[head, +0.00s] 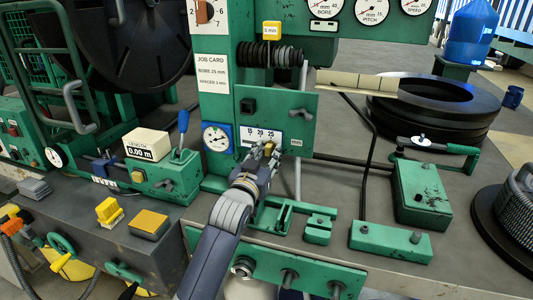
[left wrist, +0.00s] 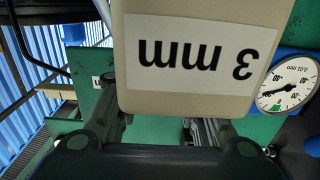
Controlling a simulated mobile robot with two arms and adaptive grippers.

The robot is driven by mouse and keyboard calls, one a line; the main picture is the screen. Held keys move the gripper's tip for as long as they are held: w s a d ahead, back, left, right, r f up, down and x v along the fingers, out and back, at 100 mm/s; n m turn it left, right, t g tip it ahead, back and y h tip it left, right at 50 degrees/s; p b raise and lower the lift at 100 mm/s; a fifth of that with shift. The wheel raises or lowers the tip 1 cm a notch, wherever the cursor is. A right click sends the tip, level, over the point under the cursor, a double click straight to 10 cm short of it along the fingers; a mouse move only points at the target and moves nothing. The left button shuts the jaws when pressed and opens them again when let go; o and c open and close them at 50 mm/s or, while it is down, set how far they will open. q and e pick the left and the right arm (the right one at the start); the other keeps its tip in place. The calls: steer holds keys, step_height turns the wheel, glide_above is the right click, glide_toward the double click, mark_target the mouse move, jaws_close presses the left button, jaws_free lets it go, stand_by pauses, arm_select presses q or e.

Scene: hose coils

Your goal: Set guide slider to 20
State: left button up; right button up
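The guide scale (head: 262,135), a white strip marked 15, 20 and 25, is on a green panel (head: 290,105) in the head view. My left gripper (head: 267,152) is right in front of it, below the 20 and 25 marks. A small tan piece shows at its fingertips, and the slider is largely hidden there. In the left wrist view a beige block (left wrist: 128,102) labelled "3 mm", seen upside down, covers the space beyond my fingers. The fingers (left wrist: 158,127) are apart, but whether they touch anything is hidden. My right gripper is out of view.
A round dial (head: 217,137) sits just left of the scale and also shows in the left wrist view (left wrist: 288,84). A job card (head: 211,75) reads bore 25 mm, spacer 3 mm. A yellow 5 mm block (head: 271,28) is above. Green fixtures (head: 390,240) stand at the right front.

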arm_select(q)
steer(key=shift+c, duration=0.9)
jaws_close()
steer(key=a, duration=0.1)
steer(key=w+a, duration=0.1)
steer(key=a, duration=0.1)
steer(key=shift+a+p, duration=0.1)
steer(key=shift+p, duration=0.25)
steer(key=shift+c, duration=0.2)
jaws_free()
steer(key=shift+o, duration=1.1)
steer(key=shift+d, duration=0.25)
steer(key=v, duration=1.2)
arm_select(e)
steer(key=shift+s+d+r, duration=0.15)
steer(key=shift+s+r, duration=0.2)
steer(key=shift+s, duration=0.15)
